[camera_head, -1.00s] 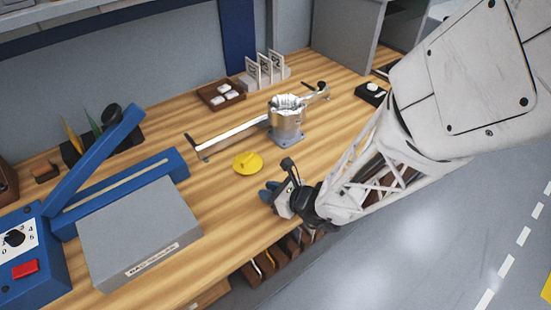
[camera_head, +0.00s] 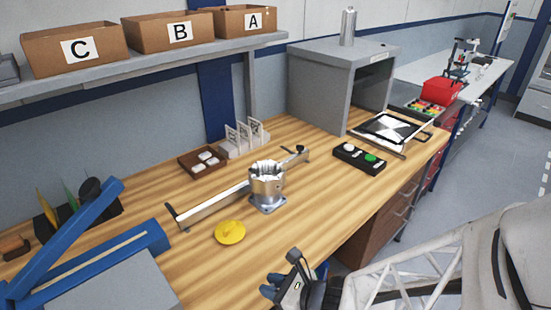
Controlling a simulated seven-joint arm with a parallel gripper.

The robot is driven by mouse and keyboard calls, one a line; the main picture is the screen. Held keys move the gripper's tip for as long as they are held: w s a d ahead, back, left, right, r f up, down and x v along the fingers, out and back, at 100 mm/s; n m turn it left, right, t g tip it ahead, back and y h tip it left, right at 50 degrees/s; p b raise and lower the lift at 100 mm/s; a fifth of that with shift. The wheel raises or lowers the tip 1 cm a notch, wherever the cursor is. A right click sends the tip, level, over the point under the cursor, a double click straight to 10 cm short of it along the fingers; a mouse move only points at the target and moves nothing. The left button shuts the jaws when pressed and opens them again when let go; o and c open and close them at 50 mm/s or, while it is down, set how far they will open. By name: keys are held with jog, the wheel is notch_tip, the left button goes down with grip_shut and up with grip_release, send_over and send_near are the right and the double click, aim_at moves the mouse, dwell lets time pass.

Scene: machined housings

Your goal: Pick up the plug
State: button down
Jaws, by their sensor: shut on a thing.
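The yellow plug (camera_head: 230,233), a round disc with a raised grip on top, lies on the wooden bench in front of the silver machined housing (camera_head: 267,186). The housing has an open, toothed top and stands upright on a square flange. My gripper (camera_head: 283,288), with blue fingertips, is at the bottom of the picture, to the right of and nearer than the plug, and clear of it. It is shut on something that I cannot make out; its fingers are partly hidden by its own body.
A silver bar with a handle (camera_head: 213,203) lies by the housing. A blue lever device (camera_head: 90,255) stands at left. A small brown tray (camera_head: 203,162), a card rack (camera_head: 245,138), a black button box (camera_head: 359,158) and a grey cabinet (camera_head: 341,85) stand further back. Bench right of the plug is clear.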

jog(key=shift+s+d+r, duration=0.1)
jog(key=shift+s+d, duration=0.35)
jog(key=shift+s, duration=0.3)
jog(key=shift+s+d+r, duration=0.1)
jog(key=shift+s+d, duration=0.3)
jog(key=shift+s, duration=0.35)
jog(key=shift+s+d+r, duration=0.1)
jog(key=shift+s+d, duration=0.35)
jog(key=shift+s, duration=0.3)
